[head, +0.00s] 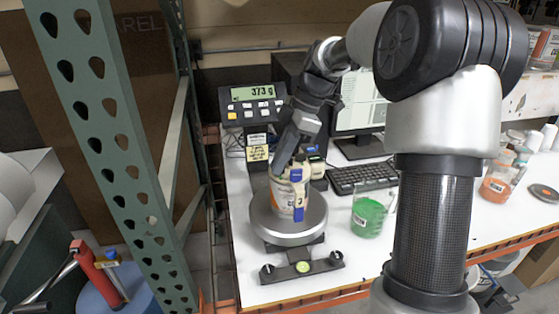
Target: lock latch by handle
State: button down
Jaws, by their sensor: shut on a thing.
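A pale container (286,200) with an orange mark on its label stands on the round metal pan (307,234) of a scale. A narrow blue strip (298,212) runs down its front, below a cream piece with a blue patch (297,174) at the rim. My gripper (284,163) reaches down from above to the container's top. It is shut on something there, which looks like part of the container. The fingertips are small and partly hidden, so the exact grip is unclear. I cannot make out a separate latch or its position.
A green perforated upright (111,120) stands on the left. My arm covers the table's middle right.

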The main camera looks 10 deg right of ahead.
jog(key=shift+f+m+b, duration=0.1)
jog(key=shift+m+b, duration=0.3)
jog(key=shift+b, duration=0.05)
jog(key=m+t+b, duration=0.1)
jog(key=m+b, duration=0.1)
jog(key=m, duration=0.1)
jog(key=shift+f, duration=0.1)
jog(key=m+t+b, duration=0.1)
jog(key=m, duration=0.1)
jog(key=m+t+h+b, duration=0.1)
jog(key=m+b, duration=0.1)
jog(key=m, duration=0.1)
jog(key=shift+s+a, duration=0.1)
jog(key=m, duration=0.2)
jog(key=m+t+h, duration=0.1)
jog(key=m, duration=0.1)
jog(key=shift+r+m+h+b, duration=0.2)
jog(key=shift+m+h+b, duration=0.1)
jog(key=shift+b, duration=0.05)
jog(key=shift+m+t+h, duration=0.3)
jog(key=shift+m+h, duration=0.2)
jog(key=shift+m, duration=0.8)
jog(key=c, duration=1.9)
grip_release()
